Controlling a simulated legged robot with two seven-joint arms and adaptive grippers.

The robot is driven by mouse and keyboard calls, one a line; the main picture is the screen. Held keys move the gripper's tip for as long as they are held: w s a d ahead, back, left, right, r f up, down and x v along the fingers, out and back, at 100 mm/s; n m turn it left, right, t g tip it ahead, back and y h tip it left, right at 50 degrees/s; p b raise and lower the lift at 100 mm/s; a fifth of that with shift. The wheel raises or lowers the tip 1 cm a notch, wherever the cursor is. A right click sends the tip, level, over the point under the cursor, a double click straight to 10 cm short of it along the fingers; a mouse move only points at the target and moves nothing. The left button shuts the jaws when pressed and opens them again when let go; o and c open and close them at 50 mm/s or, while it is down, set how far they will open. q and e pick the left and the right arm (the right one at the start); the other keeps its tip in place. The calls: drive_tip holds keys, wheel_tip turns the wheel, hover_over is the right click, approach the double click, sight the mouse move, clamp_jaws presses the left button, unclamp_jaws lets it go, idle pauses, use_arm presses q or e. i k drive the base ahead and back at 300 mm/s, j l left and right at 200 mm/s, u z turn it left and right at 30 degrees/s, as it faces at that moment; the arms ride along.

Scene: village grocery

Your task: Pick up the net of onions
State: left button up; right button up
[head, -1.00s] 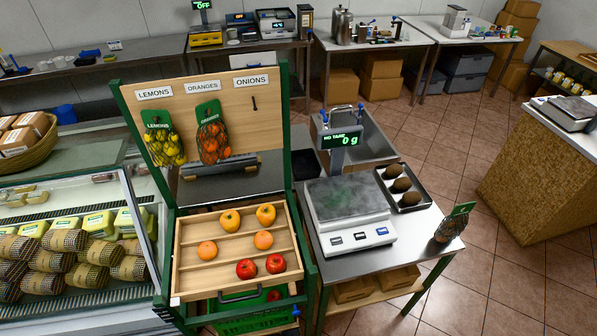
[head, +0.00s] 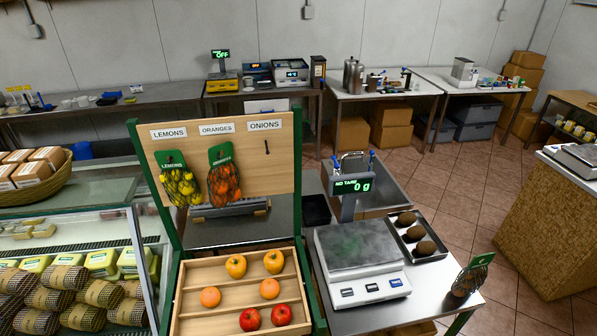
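A net with a green header card (head: 469,277), which looks like the net of onions, stands at the front right corner of the metal table (head: 440,301). Its dark mesh holds brownish contents; the print on the card is too small to read. On the green-framed display board (head: 262,175), the peg under the ONIONS sign (head: 265,125) is empty. A net of lemons (head: 180,186) and a net of oranges (head: 223,182) hang under their signs. Neither of my grippers is in view.
A scale (head: 360,262) reading 0 g stands left of the net. A dark tray (head: 420,240) with brown round items lies behind it. A slatted wooden tray (head: 240,285) holds fruit at front centre.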

sight(473, 275)
drive_tip(key=z, duration=1.3)
